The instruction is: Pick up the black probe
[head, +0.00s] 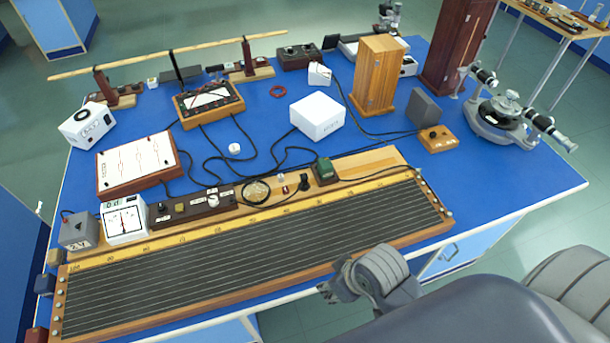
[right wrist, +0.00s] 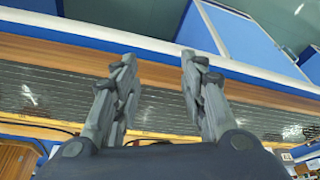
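A small black upright piece (head: 304,182), which looks like the black probe, stands on the far wooden strip of the long wire board (head: 330,258). It is too small to make out in detail. My right gripper (head: 330,288) is over the board's near edge, to the right of the middle, well apart from the black piece. In the right wrist view my right gripper (right wrist: 157,70) has its two fingers spread with nothing between them; the board's wires (right wrist: 50,88) show behind. I cannot pick out the black piece in the wrist view. My left gripper is not in view.
A green box (head: 324,171) with a black cable stands just right of the black piece. A brown key box (head: 190,206) and a white meter (head: 124,220) are to the left. A white box (head: 317,116) is behind. Blue tabletop (head: 480,190) is clear at the right.

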